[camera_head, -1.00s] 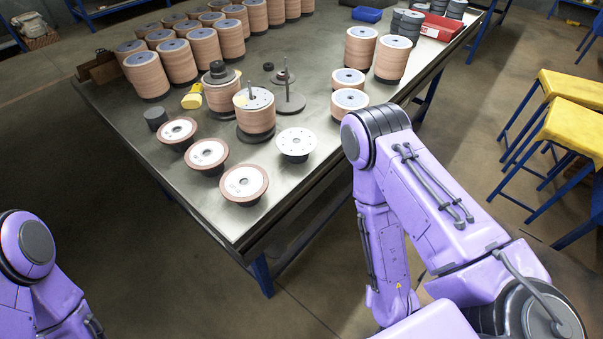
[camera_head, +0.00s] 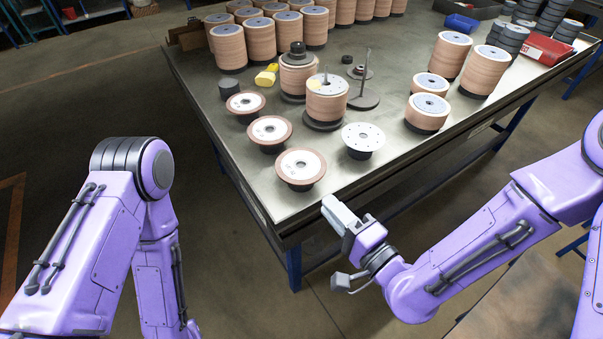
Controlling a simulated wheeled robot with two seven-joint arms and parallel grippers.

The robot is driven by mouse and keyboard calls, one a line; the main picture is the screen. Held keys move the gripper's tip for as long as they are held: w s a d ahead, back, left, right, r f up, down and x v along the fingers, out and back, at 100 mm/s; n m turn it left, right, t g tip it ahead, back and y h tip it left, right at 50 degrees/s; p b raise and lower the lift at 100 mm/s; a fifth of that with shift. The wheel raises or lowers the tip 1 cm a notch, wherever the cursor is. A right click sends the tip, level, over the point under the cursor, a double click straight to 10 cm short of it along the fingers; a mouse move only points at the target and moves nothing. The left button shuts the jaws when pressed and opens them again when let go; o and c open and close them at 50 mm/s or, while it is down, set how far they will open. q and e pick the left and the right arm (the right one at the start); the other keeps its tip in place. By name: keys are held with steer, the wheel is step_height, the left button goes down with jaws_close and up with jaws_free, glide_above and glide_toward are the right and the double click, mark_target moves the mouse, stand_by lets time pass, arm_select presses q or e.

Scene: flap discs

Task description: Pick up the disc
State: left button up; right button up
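Three flap discs with brown rims and pale centres stand in a row along the table's near left edge: the nearest disc (camera_head: 300,167), the middle disc (camera_head: 269,131) and the far disc (camera_head: 245,104). A pale plate with small holes (camera_head: 362,138) sits on a dark base to their right. My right gripper (camera_head: 331,205) is at the table's near edge, just below and right of the nearest disc and apart from it. Its fingers look close together, but the gap is unclear. My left arm is at the lower left; its gripper is out of view.
The metal table (camera_head: 400,160) holds several stacks of brown discs (camera_head: 227,45) at the back. A disc stack on a spindle (camera_head: 326,98), a bare rod stand (camera_head: 365,85) and a yellow object (camera_head: 266,75) stand mid-table. A red bin (camera_head: 545,50) is far right.

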mark_target(311, 184)
steer(key=p+x, duration=0.2)
steer(key=x, duration=0.5)
steer(key=shift+w+r+p, duration=0.2)
steer(key=shift+w+p, duration=0.15)
steer(key=shift+w, duration=0.05)
steer(key=shift+w+a+f, duration=0.1)
jaws_close()
